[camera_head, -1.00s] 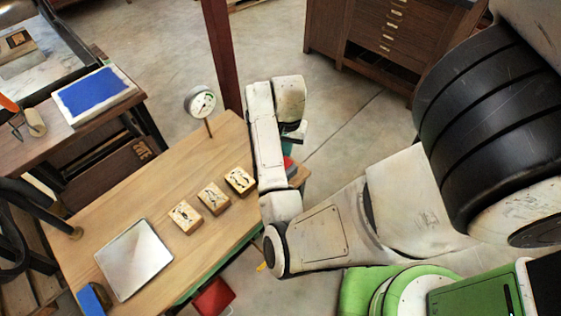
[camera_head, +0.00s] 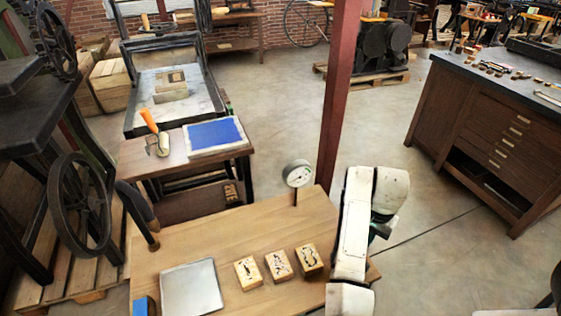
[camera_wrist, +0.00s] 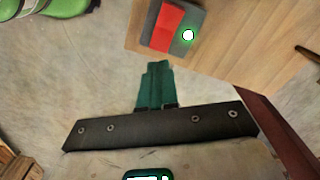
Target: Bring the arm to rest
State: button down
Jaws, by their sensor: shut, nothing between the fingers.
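My gripper (camera_wrist: 157,85) shows in the wrist view as two dark green fingers pressed together, with nothing between them. It hangs above the floor, beside the edge of the wooden table (camera_wrist: 235,40). In the head view my white arm (camera_head: 353,225) is folded upright at the right end of the same table (camera_head: 240,232). The fingers are mostly hidden there behind the arm's end.
A dark drawer cabinet (camera_head: 490,130) is at right, with open floor between. A red and grey block (camera_wrist: 172,27) lies at the table edge.

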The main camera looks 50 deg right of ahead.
jog(key=a+f+n+t+b, duration=0.1)
jog(key=a+f+n+b, duration=0.1)
jog(key=a+n, duration=1.5)
jog(key=a, duration=0.8)
jog(key=shift+s+f+n, duration=0.3)
jog(key=shift+s+f, duration=0.05)
jog(key=shift+f, duration=0.05)
